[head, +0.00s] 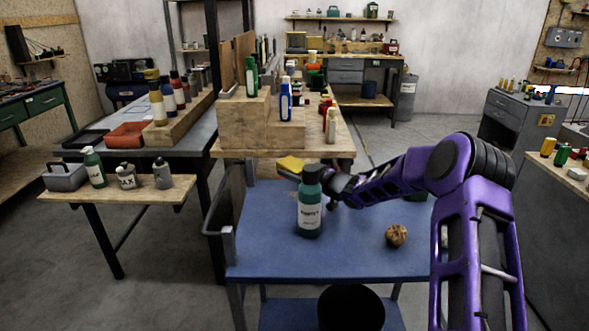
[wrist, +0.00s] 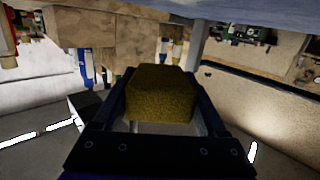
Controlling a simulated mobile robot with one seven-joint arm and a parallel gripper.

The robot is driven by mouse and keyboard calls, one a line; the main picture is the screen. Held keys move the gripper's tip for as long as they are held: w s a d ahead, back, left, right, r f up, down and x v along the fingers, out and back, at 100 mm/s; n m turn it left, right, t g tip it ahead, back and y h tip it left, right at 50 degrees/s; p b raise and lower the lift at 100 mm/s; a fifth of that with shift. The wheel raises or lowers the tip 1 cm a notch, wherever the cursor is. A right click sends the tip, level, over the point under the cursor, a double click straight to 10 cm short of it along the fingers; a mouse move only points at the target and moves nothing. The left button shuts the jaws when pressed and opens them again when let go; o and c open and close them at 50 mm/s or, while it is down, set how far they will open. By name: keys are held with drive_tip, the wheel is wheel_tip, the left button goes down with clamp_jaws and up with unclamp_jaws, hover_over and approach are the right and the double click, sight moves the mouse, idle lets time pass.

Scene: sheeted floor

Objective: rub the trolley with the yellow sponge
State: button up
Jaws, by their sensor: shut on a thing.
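The yellow sponge (head: 290,164) is in my gripper (head: 300,172), above the far left part of the trolley's blue top. In the wrist view the sponge (wrist: 160,93) sits between the two fingers of my gripper (wrist: 163,108). The trolley (head: 265,250) has a blue top and a handle on its left side. In the head view the sponge and gripper are partly hidden behind a green bottle. I cannot tell whether the sponge touches the trolley.
The green bottle (head: 310,208) stands upright on the trolley, close in front of my gripper. A small brown round thing (head: 396,235) lies to its right. Wooden blocks with bottles (head: 243,122) stand on a bench behind. The trolley top's front left is clear.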

sight(295, 162)
drive_tip(key=f, duration=0.4)
drive_tip(key=shift+s+d+f, duration=0.1)
drive_tip(key=shift+s, duration=0.2)
drive_tip(key=r+p, duration=0.1)
drive_tip(key=w+r+p, duration=0.1)
drive_tip(key=r+p, duration=0.1)
drive_tip(key=shift+w+r, duration=0.1)
drive_tip(key=shift+r, duration=0.15)
drive_tip(key=shift+w+d+r+p, duration=0.1)
drive_tip(key=shift+w+r+p, duration=0.05)
drive_tip(key=shift+r+p, duration=0.7)
drive_tip(key=shift+r, duration=0.2)
drive_tip(key=shift+r, duration=0.1)
drive_tip(key=shift+r+p, duration=1.1)
drive_tip(key=shift+r, duration=0.45)
